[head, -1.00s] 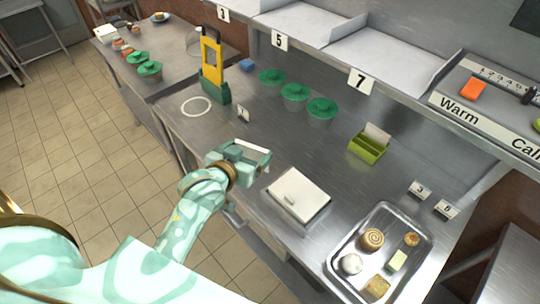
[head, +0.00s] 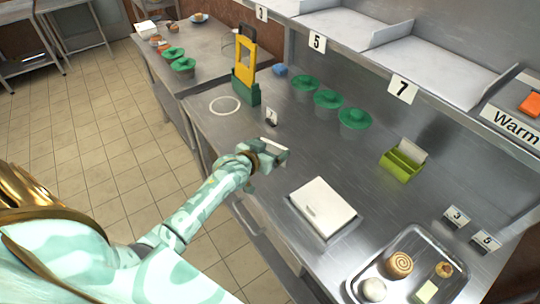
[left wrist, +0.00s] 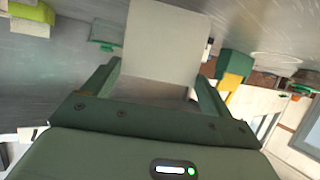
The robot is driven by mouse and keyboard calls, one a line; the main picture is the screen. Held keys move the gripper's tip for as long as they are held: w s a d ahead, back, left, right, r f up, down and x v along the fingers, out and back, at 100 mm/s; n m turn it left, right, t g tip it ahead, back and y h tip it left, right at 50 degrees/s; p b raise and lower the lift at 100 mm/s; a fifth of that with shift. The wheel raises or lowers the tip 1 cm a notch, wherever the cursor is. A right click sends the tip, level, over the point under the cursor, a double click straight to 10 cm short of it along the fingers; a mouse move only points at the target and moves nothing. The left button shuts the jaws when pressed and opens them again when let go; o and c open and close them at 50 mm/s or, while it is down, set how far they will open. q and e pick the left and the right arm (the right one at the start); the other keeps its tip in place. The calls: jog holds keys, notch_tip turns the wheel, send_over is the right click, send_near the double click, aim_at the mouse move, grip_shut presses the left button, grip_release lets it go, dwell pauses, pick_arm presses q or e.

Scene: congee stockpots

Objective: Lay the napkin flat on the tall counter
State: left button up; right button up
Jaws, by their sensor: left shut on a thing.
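My left gripper (head: 275,152) is shut on a white napkin (left wrist: 163,42), a pale, flat, squarish sheet standing out between the fingers in the left wrist view. In the head view only a small white part of it shows at the fingers. The gripper is above the near edge of the long steel counter (head: 300,145), between the white lidded box and the white ring. I cannot tell which steel surface is the tall counter. A green holder (head: 402,165) with a white sheet standing in it is on the long counter. My right gripper is out of view.
A white box (head: 322,205) and a tray (head: 385,268) with pastries are on the right. Green-lidded pots (head: 328,102) and a yellow-green stand (head: 245,68) are at the back. A second steel counter (head: 205,68) is at far left.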

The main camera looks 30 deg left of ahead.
pick_arm(q)
notch_tip(320, 180, down, 2)
jog(key=shift+f, duration=0.1)
jog(key=o, duration=0.8)
